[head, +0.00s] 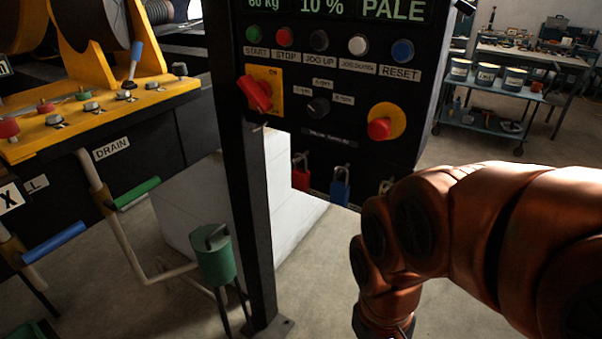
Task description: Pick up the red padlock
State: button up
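The red padlock (301,177) hangs at the lower edge of the black control panel (345,150), left of a blue padlock (340,189). Its red body and part of its shackle show. My orange-brown arm reaches in from the right, and its lowest visible part is at the bottom edge, below and to the right of the padlocks. My gripper's fingers are not in the picture. Nothing of my arm touches the red padlock in this view.
A red rotary switch (256,93) and a red knob on a yellow disc (380,128) stick out above the padlocks. A black post (247,200) stands to the left. A white block (285,205) is behind. A cart (490,122) stands back right.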

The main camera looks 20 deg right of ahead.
aim_at(300, 177)
jog(key=u, duration=0.05)
jog(key=k, duration=1.2)
jog(key=u, duration=0.6)
jog(key=i, duration=0.55)
jog(key=u, duration=0.6)
jog(key=i, duration=0.5)
jog(key=u, duration=0.1)
